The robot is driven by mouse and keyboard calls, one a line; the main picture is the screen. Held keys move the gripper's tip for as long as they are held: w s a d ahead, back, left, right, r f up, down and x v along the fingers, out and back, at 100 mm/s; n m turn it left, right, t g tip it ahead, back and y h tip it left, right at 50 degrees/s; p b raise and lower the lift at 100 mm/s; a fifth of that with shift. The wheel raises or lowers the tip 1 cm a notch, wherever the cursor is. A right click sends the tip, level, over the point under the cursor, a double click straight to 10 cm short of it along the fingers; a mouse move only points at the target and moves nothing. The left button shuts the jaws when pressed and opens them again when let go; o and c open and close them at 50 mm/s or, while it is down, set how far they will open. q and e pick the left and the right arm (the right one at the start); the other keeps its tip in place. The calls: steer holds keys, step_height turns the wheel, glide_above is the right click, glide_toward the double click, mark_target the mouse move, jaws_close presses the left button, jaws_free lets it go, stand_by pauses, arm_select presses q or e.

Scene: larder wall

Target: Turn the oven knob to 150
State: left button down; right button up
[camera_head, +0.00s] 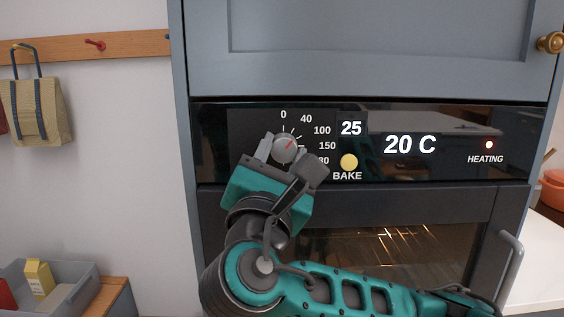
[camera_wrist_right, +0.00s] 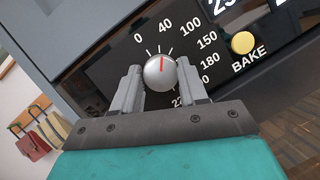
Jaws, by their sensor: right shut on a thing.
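The oven knob (camera_head: 285,149) is a round silver dial with a red mark, on the black control panel (camera_head: 212,141). It also shows in the wrist view (camera_wrist_right: 160,74). The red mark points at about 40; the 150 label lies further clockwise, to the right. My right gripper (camera_head: 284,157) reaches up from below, its fingers on either side of the knob. In the wrist view the right gripper (camera_wrist_right: 159,82) is shut on the knob. Some lower dial numbers are partly hidden by a finger. My left gripper is not in view.
A yellow BAKE button (camera_head: 349,162) sits close to the right of the dial, below a display reading 25. Another display reads 20 C, and the HEATING light (camera_head: 489,145) glows. The oven door handle (camera_head: 508,268) is at lower right. A bag (camera_head: 36,108) hangs at left.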

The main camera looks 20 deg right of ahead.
steer(key=m+g, duration=0.1)
steer(key=m, duration=0.2)
steer(key=m+g+h, duration=0.1)
steer(key=m, duration=0.2)
steer(key=shift+h+p, duration=0.3)
steer(key=shift+p, duration=0.1)
steer(key=m, duration=0.1)
steer(key=m+g+p, duration=0.1)
steer(key=m, duration=0.1)
steer(key=shift+a+r+m+g, duration=0.1)
steer(key=shift+r+m+g, duration=0.05)
steer(key=shift+m+g, duration=0.15)
steer(key=shift+m+g+p, duration=0.5)
steer(key=shift+m, duration=0.6)
steer(key=o, duration=1.1)
steer(key=shift+c, duration=0.2)
